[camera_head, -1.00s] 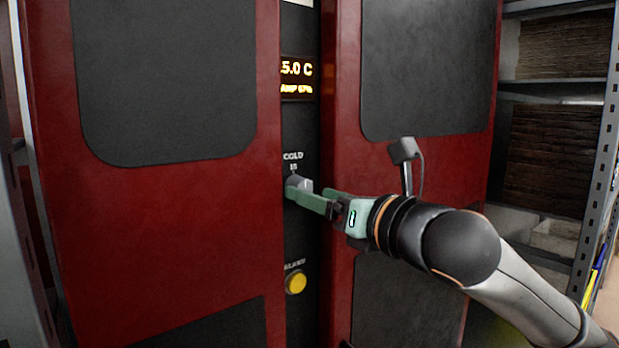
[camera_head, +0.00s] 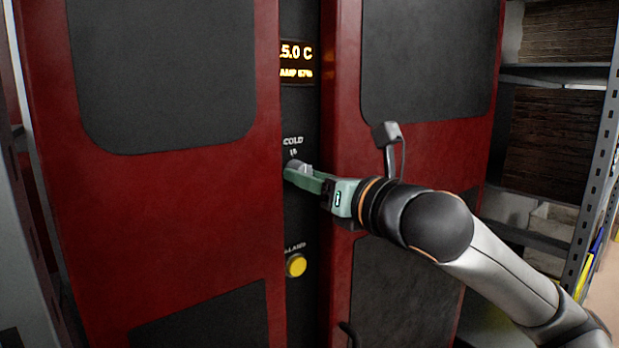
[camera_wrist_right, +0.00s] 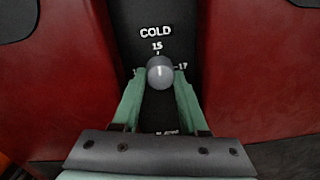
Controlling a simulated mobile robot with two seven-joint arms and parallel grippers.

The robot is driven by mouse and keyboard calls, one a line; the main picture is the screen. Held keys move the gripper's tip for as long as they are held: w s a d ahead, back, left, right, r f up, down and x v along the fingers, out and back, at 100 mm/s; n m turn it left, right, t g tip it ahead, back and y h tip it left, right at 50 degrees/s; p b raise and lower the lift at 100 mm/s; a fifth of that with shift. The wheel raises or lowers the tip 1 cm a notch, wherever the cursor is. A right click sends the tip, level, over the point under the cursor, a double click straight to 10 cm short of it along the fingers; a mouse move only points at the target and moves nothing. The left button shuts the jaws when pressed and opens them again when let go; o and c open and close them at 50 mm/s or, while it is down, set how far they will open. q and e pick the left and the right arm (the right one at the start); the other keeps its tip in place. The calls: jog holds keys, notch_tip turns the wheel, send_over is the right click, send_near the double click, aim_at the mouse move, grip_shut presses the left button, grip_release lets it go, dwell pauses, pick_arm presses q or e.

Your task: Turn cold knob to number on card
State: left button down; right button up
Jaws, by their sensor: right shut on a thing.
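The cold knob (camera_wrist_right: 160,72) is a small grey round knob on the black strip between two red panels. A white line on it points up toward the 15 mark (camera_wrist_right: 157,46) under the COLD label; a 17 mark (camera_wrist_right: 181,66) is on its right, and a mark on its left is mostly hidden. My right gripper (camera_head: 297,172) is shut on the knob, one green finger on each side, as the right wrist view also shows (camera_wrist_right: 159,82). My left gripper is not in view. No card shows in these frames.
An amber display (camera_head: 297,62) above the knob reads about 5.0 C, its left edge cut off. A yellow lamp button (camera_head: 296,265) sits below. Red panels (camera_head: 170,205) flank the strip. Metal shelving (camera_head: 555,70) with brown stacks stands at the right.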

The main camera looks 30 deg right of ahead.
grip_shut()
jog(key=n+b, duration=0.6)
jog(key=n, duration=1.2)
jog(key=shift+d+y+b, duration=0.1)
jog(key=shift+y+b, duration=0.2)
jog(key=shift+b, duration=0.05)
jog(key=shift+n, duration=0.3)
